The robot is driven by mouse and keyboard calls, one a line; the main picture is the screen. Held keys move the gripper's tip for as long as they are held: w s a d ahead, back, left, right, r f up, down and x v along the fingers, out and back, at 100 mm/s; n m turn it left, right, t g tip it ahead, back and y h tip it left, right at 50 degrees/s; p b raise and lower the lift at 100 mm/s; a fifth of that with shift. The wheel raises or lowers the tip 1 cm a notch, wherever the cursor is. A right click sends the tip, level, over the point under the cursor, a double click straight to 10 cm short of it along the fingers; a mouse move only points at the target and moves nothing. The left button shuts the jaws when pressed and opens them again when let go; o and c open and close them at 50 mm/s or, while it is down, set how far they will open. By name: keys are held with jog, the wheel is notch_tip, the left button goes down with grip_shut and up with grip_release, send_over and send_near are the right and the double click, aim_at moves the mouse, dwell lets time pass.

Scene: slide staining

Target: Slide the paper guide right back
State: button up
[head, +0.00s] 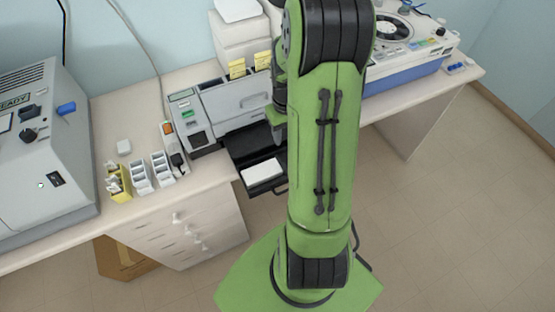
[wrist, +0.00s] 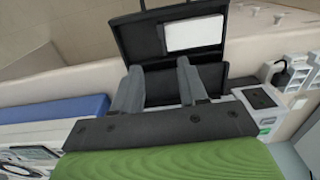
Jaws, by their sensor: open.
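A grey printer (head: 222,101) stands on the counter with its black paper tray (head: 243,148) pulled out at the front. A white stack of paper (head: 262,171) lies in the tray's outer part. In the wrist view the tray (wrist: 135,38) is at the top, with the paper (wrist: 194,34) at its right. My gripper (wrist: 159,66) is open, its two grey fingers apart over the tray's inner part, short of the paper. I cannot pick out the paper guide from the dark tray parts. In the head view my arm hides the fingers and the tray's right side.
White slide racks (head: 150,172) and a yellow holder (head: 118,182) stand left of the printer, beside a large grey machine (head: 45,150). A blue-based device (head: 405,72) stands to the right. The floor (head: 440,200) in front of the counter at right is clear.

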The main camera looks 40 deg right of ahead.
aim_at(284, 166)
notch_tip(284, 166, down, 15)
jog(key=shift+a+f, duration=0.1)
jog(key=shift+f, duration=0.05)
jog(key=shift+c, duration=0.3)
grip_shut()
